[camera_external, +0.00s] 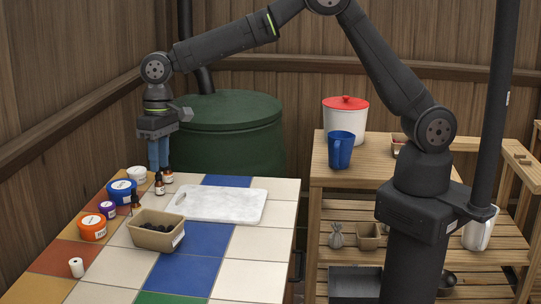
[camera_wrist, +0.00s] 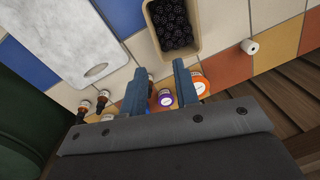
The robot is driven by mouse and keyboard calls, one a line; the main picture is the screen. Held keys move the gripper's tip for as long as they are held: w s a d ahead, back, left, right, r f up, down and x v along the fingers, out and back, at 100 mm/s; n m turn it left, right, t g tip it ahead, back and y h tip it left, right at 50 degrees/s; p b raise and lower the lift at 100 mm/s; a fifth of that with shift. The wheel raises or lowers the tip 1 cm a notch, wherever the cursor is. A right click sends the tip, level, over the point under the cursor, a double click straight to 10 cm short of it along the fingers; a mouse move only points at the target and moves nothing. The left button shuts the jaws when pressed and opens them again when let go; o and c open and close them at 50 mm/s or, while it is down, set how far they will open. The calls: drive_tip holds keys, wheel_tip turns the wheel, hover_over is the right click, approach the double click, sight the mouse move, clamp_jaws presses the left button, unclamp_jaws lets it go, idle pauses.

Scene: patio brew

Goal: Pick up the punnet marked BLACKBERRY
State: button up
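A tan punnet (camera_external: 148,239) of dark berries sits on the tiled table, in front of the white board. Its label on the near right side is too small to read. In the wrist view the punnet (camera_wrist: 197,50) is at the top, with blackberries (camera_wrist: 171,24) inside. My gripper (camera_external: 158,168) is above the table's far left corner, beyond the punnet and apart from it, pointing down. In the wrist view the two blue fingers of my gripper (camera_wrist: 158,85) are spread with a gap between them and hold nothing. Jars show behind that gap.
Orange (camera_external: 92,227), blue (camera_external: 121,191) and purple (camera_external: 107,209) jars and several brown dropper bottles (camera_external: 159,185) stand around the table's left and far side. A white marbled board (camera_external: 222,204) lies beyond the punnet. A small white roll (camera_external: 76,267) is near the left edge. The right-hand tiles are clear.

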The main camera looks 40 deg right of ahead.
drive_tip(key=o, duration=0.6)
drive_tip(key=shift+r, duration=0.4)
drive_tip(key=shift+c, duration=0.2)
drive_tip(key=o, duration=1)
drive_tip(key=s+f+t+y, duration=0.1)
drive_tip(key=s+t, duration=0.3)
drive_tip(key=s, duration=0.4)
approach(154, 229)
drive_tip(key=shift+y, duration=0.3)
drive_tip(key=s+a, duration=0.1)
drive_tip(key=s+a+f, duration=0.1)
drive_tip(key=s, duration=0.1)
drive_tip(key=shift+a+f, duration=0.15)
drive_tip(key=shift+f, duration=0.05)
drive_tip(key=x, duration=0.4)
drive_tip(key=shift+w+f, duration=0.2)
drive_tip(key=shift+w, duration=0.1)
drive_tip(key=shift+w+f, duration=0.15)
drive_tip(key=shift+f, duration=0.3)
drive_tip(key=shift+f, duration=0.25)
drive_tip(key=c, duration=1.1)
